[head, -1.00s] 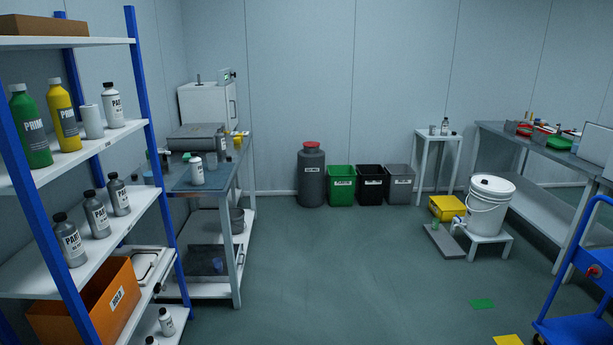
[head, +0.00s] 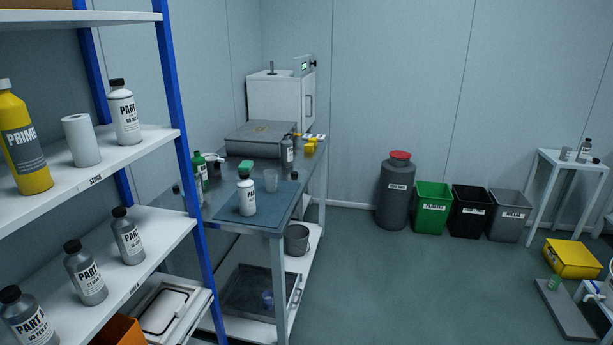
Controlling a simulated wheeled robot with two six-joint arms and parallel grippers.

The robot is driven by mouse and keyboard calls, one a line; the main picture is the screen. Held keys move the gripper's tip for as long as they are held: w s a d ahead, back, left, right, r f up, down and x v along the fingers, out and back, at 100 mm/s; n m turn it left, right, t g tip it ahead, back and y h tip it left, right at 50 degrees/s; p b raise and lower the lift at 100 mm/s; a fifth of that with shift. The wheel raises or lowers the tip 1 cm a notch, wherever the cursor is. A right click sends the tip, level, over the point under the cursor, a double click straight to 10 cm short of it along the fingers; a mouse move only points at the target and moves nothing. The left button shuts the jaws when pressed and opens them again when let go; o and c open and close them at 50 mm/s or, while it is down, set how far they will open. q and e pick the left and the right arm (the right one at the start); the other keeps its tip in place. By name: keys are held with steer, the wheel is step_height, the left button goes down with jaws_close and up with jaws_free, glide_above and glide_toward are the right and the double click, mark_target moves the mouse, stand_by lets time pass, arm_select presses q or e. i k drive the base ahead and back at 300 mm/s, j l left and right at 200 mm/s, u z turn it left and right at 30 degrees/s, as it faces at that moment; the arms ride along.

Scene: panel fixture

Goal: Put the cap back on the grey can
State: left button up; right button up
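Neither of my grippers is in view. Grey bottles stand on the middle shelf at the left, such as this front grey bottle (head: 85,272), each with a black cap on. Another grey bottle (head: 288,150) stands upright at the back of the workbench; its top is too small to read clearly. A large dark grey drum (head: 396,195) with a red top (head: 400,155) stands on the floor by the back wall. I cannot tell which of these is the grey can. I cannot make out a loose cap.
The blue-posted shelf rack (head: 178,130) is close at the left. Green (head: 432,207), black and grey bins line the wall.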

mark_target(286, 144)
steer(key=i+u, duration=0.1)
steer(key=i, duration=0.4)
steer(key=i+l+u, duration=0.15)
steer(key=u, duration=0.3)
steer(key=i+l+u, duration=0.25)
steer(key=u, duration=0.25)
steer(key=i+l+u, duration=0.2)
steer(key=l+u, duration=0.25)
steer(key=i+l+u, duration=0.1)
steer(key=l, duration=0.35)
steer(key=i+l+u, duration=0.1)
steer(key=l, duration=0.35)
steer(key=i+l, duration=0.15)
steer(key=l, duration=0.3)
steer(key=i+l+u, duration=0.15)
steer(key=l, duration=0.3)
steer(key=l+u, duration=0.1)
steer(key=l, duration=0.35)
steer(key=i+l, duration=0.1)
steer(key=l, duration=0.4)
steer(key=i+l, duration=0.1)
steer(key=l, duration=0.4)
